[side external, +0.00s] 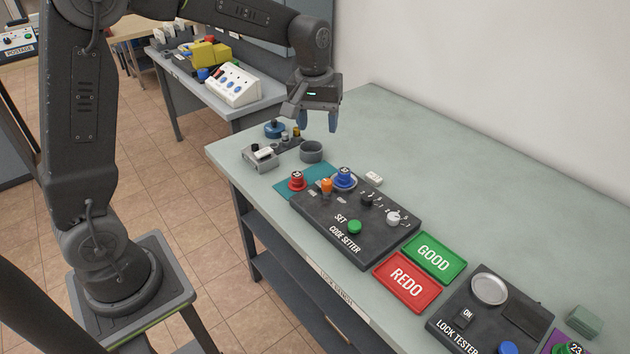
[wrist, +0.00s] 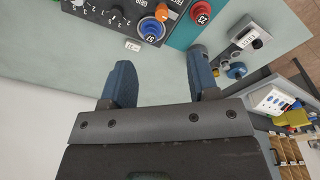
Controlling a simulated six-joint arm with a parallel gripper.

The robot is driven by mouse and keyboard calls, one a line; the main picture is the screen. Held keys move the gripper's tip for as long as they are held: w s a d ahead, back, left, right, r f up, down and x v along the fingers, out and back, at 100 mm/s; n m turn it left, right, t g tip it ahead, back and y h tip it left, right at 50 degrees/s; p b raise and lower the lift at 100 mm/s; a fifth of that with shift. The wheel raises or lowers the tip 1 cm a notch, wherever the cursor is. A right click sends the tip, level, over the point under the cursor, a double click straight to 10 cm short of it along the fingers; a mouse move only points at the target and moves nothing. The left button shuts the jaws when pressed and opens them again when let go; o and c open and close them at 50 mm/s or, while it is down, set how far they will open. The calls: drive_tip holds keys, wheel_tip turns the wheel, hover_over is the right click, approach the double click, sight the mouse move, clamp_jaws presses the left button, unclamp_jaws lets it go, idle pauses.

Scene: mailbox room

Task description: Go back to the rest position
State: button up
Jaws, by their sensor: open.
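My gripper (side external: 318,117) is raised above the far part of the bench, beyond the code setter. In the wrist view, the two blue fingertips of my gripper (wrist: 160,88) are spread apart with nothing between them. The bench (side external: 400,125) lies below. The code setter (side external: 350,240) is a dark panel with a green SET button (side external: 355,227), an orange knob (side external: 327,185) and a white knob (side external: 393,216). A red knob (side external: 297,181) stands on a teal mat (side external: 318,178), and a blue knob (side external: 345,176) stands on the panel's far corner.
A green GOOD tray (side external: 434,252) and a red REDO tray (side external: 406,283) sit by the lock tester (side external: 475,318). A grey cup (side external: 311,151) and a small grey device (side external: 261,157) are near the far end. The bench along the wall is mostly clear.

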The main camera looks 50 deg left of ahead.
drive_tip(key=s+d+r+m+t, duration=0.2)
drive_tip(key=s+m, duration=0.1)
drive_tip(key=s, duration=0.8)
drive_tip(key=s+d+r+m+t, duration=0.2)
drive_tip(key=s+d+r+m, duration=0.1)
drive_tip(key=s, duration=0.9)
drive_tip(key=shift+s+r+m, duration=0.15)
drive_tip(key=shift+s+m, duration=0.1)
drive_tip(key=shift+m, duration=0.45)
drive_tip(key=shift+w, duration=0.1)
drive_tip(key=shift+c, duration=0.2)
